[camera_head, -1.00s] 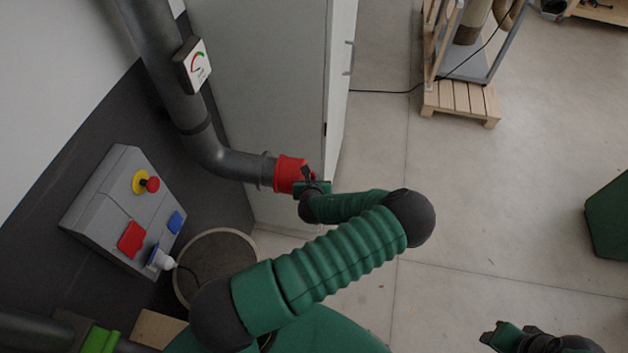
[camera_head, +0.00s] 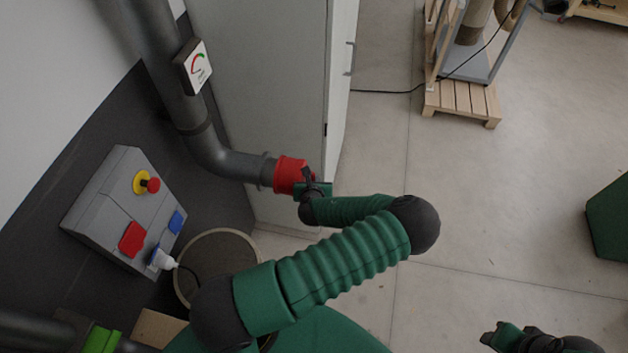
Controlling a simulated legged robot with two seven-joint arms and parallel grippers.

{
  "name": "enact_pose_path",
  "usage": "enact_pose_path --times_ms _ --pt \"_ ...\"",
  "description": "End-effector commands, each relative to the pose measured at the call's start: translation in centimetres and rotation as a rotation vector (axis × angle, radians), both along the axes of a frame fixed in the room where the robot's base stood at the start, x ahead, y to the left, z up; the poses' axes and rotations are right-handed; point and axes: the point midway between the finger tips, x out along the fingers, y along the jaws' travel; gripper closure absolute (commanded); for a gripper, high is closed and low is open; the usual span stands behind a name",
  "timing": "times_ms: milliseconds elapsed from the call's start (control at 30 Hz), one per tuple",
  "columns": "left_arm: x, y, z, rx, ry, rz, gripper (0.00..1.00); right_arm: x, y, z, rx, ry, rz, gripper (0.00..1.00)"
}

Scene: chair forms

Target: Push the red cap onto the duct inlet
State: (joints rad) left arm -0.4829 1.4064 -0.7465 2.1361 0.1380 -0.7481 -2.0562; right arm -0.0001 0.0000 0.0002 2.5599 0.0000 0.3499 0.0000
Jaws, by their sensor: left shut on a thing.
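The red cap (camera_head: 289,174) is at the open end of the grey duct (camera_head: 238,166), touching or over its flanged inlet (camera_head: 267,171). How far it sits over the inlet I cannot tell. My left gripper (camera_head: 306,180) is shut on the red cap from its right side; the fingers partly hide the cap's outer end. My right gripper (camera_head: 490,335) shows at the bottom right, away from the duct, and its jaws are too small and dark to read.
A grey control box (camera_head: 125,212) with a red-and-yellow stop button stands at left. A round bin (camera_head: 217,240) is below the duct. A pale cabinet (camera_head: 270,90) stands behind it. A wooden pallet (camera_head: 460,100) is at the upper right. The floor at right is mostly clear.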

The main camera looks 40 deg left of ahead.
Motion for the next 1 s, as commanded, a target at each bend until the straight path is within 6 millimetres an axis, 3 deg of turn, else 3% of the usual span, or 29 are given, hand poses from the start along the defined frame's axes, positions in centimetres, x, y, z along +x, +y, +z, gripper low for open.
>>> enact_pose_path --times_ms 567,1000 --pt "0.2 0.2 -0.3 -0.002 -0.002 0.000 1.00 0.0 0.0 -0.3 0.000 0.000 -0.001 0.61" --pt "0.0 1.4 -0.6 -0.002 -0.002 0.001 1.00 0.0 0.0 -0.5 0.000 0.000 0.000 0.61"
